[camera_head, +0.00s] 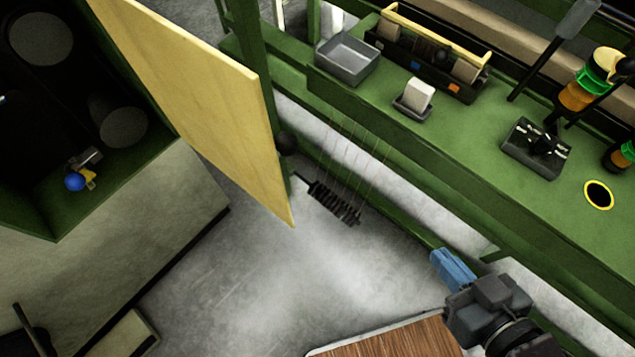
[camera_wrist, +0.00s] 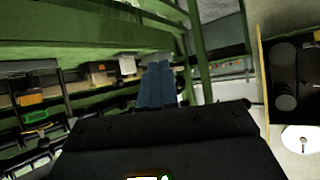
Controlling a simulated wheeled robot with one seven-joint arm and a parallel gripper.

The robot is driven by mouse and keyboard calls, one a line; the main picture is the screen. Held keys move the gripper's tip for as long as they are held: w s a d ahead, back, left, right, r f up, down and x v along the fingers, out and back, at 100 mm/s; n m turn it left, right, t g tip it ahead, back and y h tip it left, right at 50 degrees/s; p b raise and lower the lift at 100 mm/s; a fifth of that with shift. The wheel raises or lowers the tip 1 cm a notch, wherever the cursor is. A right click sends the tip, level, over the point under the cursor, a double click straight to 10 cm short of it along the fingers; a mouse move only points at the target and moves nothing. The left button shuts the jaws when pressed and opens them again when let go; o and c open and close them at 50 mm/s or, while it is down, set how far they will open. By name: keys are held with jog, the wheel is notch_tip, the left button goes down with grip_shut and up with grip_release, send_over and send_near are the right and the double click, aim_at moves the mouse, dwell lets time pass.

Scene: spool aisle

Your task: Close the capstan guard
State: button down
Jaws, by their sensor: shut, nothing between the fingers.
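The capstan guard (camera_head: 190,90) is a pale yellow panel standing swung open, away from the dark green capstan housing (camera_head: 45,215) at the left. Dark capstan rollers (camera_head: 123,128) show uncovered inside the housing. In the wrist view the guard (camera_wrist: 262,85) is a thin yellow edge at the right, beside the open housing. My gripper (camera_head: 453,268) has blue fingers, shut and empty, well right of the guard and apart from it. The fingers also show in the wrist view (camera_wrist: 157,84).
A green bench (camera_head: 450,140) runs along the right with a grey bin (camera_head: 347,60), a black control box (camera_head: 536,148) and bottles. A dark comb-like bar (camera_head: 334,203) with thin wires hangs below its edge. Grey floor (camera_head: 270,265) lies clear between guard and gripper.

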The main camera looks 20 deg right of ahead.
jog(key=w+a+f+n+g+y+p, duration=0.1)
jog(key=w+a+g+y, duration=0.15)
jog(key=w, duration=0.35)
jog(key=w+a+f+n+g+y+p, duration=0.1)
jog(key=w+a+n+g+y+p, duration=0.15)
jog(key=w, duration=0.35)
jog(key=w+a+r+n+g+y+p, duration=0.15)
jog(key=w+a+r+n+g, duration=0.35)
jog(key=r, duration=0.5)
jog(key=a+f+g+b, duration=0.1)
jog(key=a+f+b, duration=0.7)
jog(key=b, duration=0.1)
jog(key=shift+s+a+b, duration=0.2)
jog(key=shift+s+b, duration=0.15)
jog(key=shift+b, duration=0.05)
